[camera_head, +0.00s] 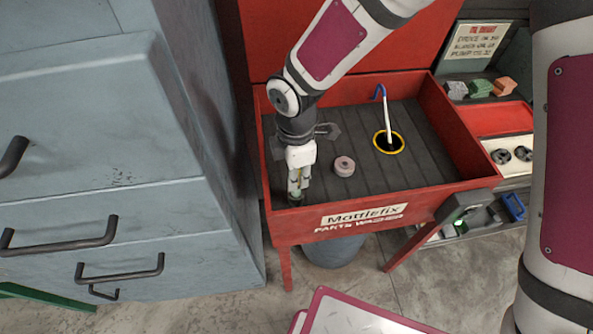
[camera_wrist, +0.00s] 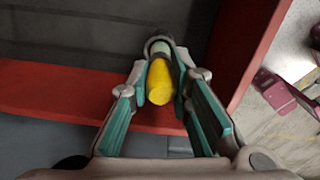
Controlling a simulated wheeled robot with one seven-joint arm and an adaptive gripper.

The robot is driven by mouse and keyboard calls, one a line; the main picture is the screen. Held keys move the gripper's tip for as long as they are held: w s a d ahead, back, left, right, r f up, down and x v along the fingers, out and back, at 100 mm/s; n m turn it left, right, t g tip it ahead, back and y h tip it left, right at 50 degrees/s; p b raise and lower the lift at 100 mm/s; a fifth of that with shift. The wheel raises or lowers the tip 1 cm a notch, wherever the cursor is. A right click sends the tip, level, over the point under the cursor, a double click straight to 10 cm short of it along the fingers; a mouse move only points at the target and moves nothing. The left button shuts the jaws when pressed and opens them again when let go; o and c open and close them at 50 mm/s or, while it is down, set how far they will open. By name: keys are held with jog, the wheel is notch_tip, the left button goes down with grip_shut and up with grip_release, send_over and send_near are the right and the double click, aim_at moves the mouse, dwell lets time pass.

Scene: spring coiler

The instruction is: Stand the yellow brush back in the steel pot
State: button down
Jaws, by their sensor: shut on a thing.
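The yellow brush (camera_wrist: 160,82) is between the fingers of my gripper (camera_wrist: 165,72) in the wrist view, its yellow end towards the camera. Beyond the yellow part are a pale section and a grey, rounded piece; I cannot tell whether that piece is part of the brush or the steel pot. In the head view my gripper (camera_head: 298,183) points down inside the front left corner of the red parts washer (camera_head: 282,222). The brush is hard to make out there. I cannot clearly identify the steel pot in either view.
A pinkish round part (camera_head: 344,166) lies on the dark slatted floor right of my gripper. Grey drawers (camera_head: 110,210) stand close on the left. The washer's right side floor is clear.

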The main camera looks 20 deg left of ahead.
jog(key=shift+f+b, duration=1.1)
jog(key=shift+f, duration=0.6)
jog(key=c, duration=1.4)
grip_release()
notch_tip(320, 180, up, 12)
jog(key=shift+r, duration=0.1)
